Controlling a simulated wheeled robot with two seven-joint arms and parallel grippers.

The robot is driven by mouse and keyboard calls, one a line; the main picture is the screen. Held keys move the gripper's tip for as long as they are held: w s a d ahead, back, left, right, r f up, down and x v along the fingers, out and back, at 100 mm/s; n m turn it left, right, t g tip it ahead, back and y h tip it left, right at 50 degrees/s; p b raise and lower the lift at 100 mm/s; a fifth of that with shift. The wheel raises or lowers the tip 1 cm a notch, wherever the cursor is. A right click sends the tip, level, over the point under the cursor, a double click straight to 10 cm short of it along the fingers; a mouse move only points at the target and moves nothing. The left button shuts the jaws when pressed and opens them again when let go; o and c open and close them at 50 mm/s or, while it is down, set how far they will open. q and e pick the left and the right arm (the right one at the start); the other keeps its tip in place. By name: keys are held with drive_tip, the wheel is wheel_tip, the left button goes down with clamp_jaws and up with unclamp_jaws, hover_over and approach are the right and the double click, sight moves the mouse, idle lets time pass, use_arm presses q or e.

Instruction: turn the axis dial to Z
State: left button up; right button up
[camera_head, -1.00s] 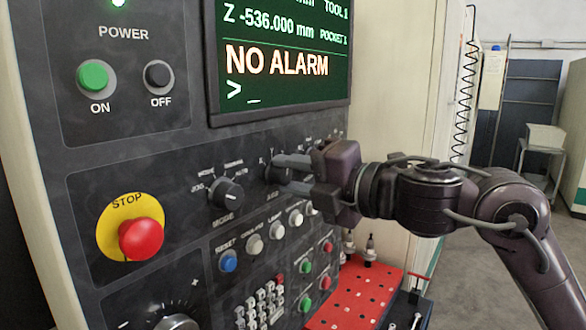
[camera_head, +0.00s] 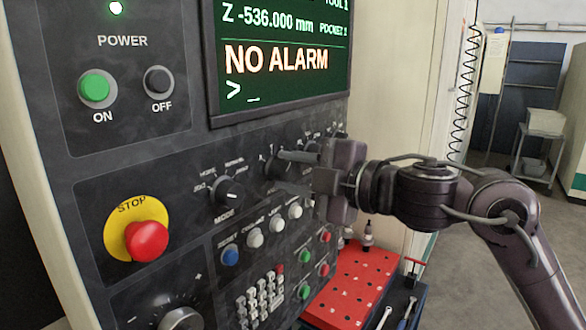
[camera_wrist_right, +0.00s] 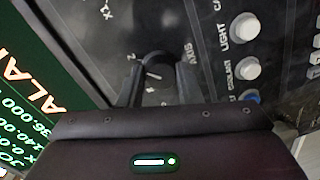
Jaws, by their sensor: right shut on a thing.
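The axis dial (camera_head: 275,168) is a dark round knob on the control panel, right of the mode dial (camera_head: 229,193). It also shows in the right wrist view (camera_wrist_right: 158,66), with the word AXIS beside it and a Z mark at its upper left. My right gripper (camera_head: 283,172) is shut on the dial, one finger on each side. In the right wrist view its fingers (camera_wrist_right: 158,80) flank the knob. A pale line shows on the knob, but I cannot tell surely which letter it points to. My left gripper is not in view.
The red stop button (camera_head: 147,241) sits at the panel's left. A row of buttons, including a blue one (camera_head: 230,255), lies just below the dials. The screen (camera_head: 285,40) above reads NO ALARM. A red perforated block (camera_head: 355,285) stands below my right arm.

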idle(0.3)
drive_tip(key=o, duration=1)
drive_tip(key=shift+d, duration=0.1)
drive_tip(key=b+v, duration=0.3)
drive_tip(key=v, duration=0.4)
drive_tip(key=shift+s+d, duration=0.2)
drive_tip(key=shift+d, duration=0.1)
